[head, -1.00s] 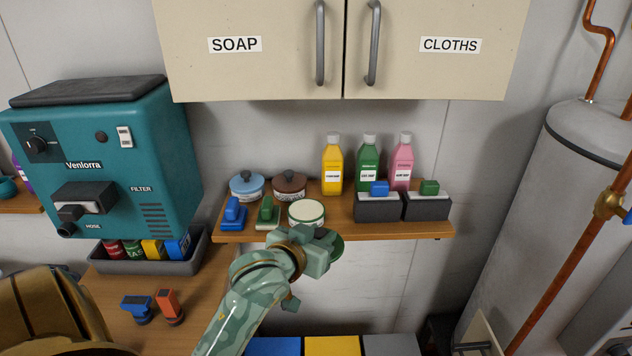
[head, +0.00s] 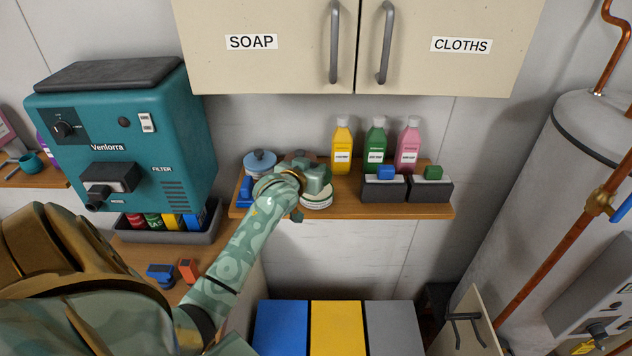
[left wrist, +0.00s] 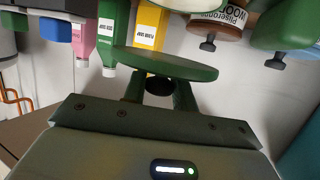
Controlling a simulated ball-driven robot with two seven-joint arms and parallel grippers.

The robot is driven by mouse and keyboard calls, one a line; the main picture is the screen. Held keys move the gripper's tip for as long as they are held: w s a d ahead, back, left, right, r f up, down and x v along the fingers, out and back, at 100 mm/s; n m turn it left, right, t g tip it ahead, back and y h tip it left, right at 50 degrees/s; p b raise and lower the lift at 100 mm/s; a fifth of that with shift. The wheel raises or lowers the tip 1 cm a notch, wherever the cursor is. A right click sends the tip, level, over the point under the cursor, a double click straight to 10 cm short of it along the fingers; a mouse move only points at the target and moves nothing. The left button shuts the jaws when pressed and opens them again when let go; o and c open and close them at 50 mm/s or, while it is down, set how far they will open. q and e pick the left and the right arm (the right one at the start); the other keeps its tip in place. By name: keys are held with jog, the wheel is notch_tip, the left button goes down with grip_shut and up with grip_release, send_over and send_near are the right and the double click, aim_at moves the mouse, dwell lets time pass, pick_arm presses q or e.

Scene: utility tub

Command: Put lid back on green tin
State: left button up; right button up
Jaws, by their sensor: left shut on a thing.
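My left gripper (head: 318,180) is over the front of the wooden shelf, shut on the green lid. The lid is a flat dark green disc, clear in the left wrist view (left wrist: 168,63) and mostly hidden behind the gripper in the head view. The cream tin with a green rim (head: 317,202) stands on the shelf just below the gripper, its top largely covered. In the left wrist view, which looks upside down, the pale tin (left wrist: 190,4) is cut by the top edge and a gap shows between it and the lid. My right gripper is not in view.
On the shelf (head: 340,210), a blue-lidded tin (head: 260,162) and a blue brush (head: 245,190) are at left. Yellow (head: 342,148), green (head: 375,148) and pink (head: 408,148) bottles stand behind right, with dark boxes (head: 384,190) in front. Cabinet doors (head: 300,75) hang above.

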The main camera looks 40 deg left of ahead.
pick_arm(q)
jog(key=shift+w+a+f, duration=0.2)
jog(key=shift+w+f, duration=0.75)
jog(key=shift+f, duration=0.25)
notch_tip(320, 180, down, 3)
jog(key=shift+w+f, duration=0.1)
jog(key=shift+f, duration=0.1)
jog(key=o, duration=1)
jog(key=shift+o, duration=0.2)
